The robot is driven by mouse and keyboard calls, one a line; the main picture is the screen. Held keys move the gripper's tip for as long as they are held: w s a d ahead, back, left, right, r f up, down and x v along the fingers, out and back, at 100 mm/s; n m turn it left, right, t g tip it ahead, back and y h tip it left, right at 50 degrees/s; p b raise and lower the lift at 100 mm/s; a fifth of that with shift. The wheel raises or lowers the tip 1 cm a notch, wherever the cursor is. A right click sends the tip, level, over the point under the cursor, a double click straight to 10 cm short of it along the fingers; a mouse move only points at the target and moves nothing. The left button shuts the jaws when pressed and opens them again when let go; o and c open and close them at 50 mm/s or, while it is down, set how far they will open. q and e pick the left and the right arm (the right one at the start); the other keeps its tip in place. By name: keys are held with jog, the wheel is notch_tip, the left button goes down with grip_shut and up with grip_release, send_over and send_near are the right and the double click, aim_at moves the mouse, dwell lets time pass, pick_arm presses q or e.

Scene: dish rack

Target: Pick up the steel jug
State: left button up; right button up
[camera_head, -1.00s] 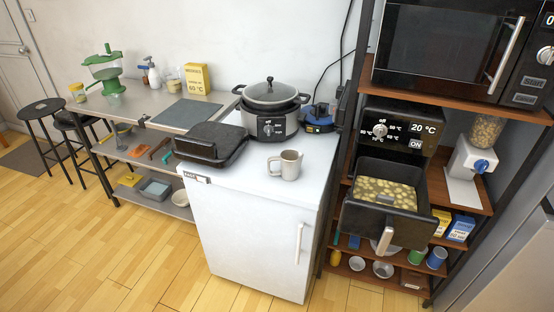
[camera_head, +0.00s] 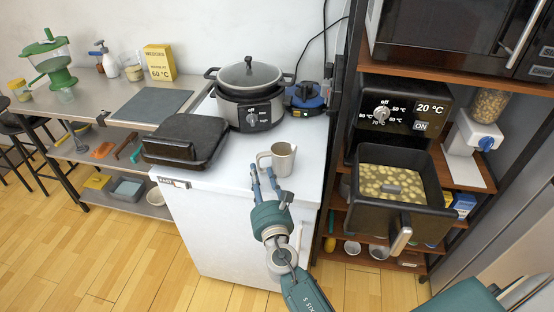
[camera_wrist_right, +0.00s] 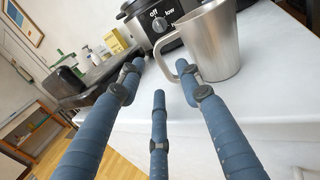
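The steel jug (camera_head: 279,159) stands upright on the white cabinet top (camera_head: 232,178), its handle on the left side. In the right wrist view the jug (camera_wrist_right: 215,45) is close at the upper right, its handle turned toward the fingers. My right gripper (camera_head: 264,178) is at the cabinet's front edge, just in front of and left of the jug. In the right wrist view its three blue fingers (camera_wrist_right: 160,88) are spread open and empty. The right finger's tip appears over or beside the handle; I cannot tell whether they touch. My left gripper is not in view.
A slow cooker (camera_head: 248,97) stands behind the jug. A black closed grill (camera_head: 186,140) lies to the left. A blue device (camera_head: 305,97) is at the back. On the right, an open air fryer drawer (camera_head: 396,183) juts from the shelf.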

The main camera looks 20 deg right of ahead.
aim_at(257, 164)
jog(key=shift+w+d+r, duration=0.1)
jog(key=shift+w+d, duration=0.05)
jog(key=shift+w, duration=0.9)
jog(key=shift+w+d+f, duration=0.1)
jog(key=shift+w+d, duration=0.1)
jog(key=shift+w, duration=0.85)
jog(key=shift+w+d+r, duration=0.1)
jog(key=shift+w+d, duration=0.05)
jog(key=shift+w, duration=0.9)
jog(key=shift+s, duration=0.1)
jog(key=shift+c, duration=0.8)
jog(key=shift+r, duration=0.1)
grip_shut()
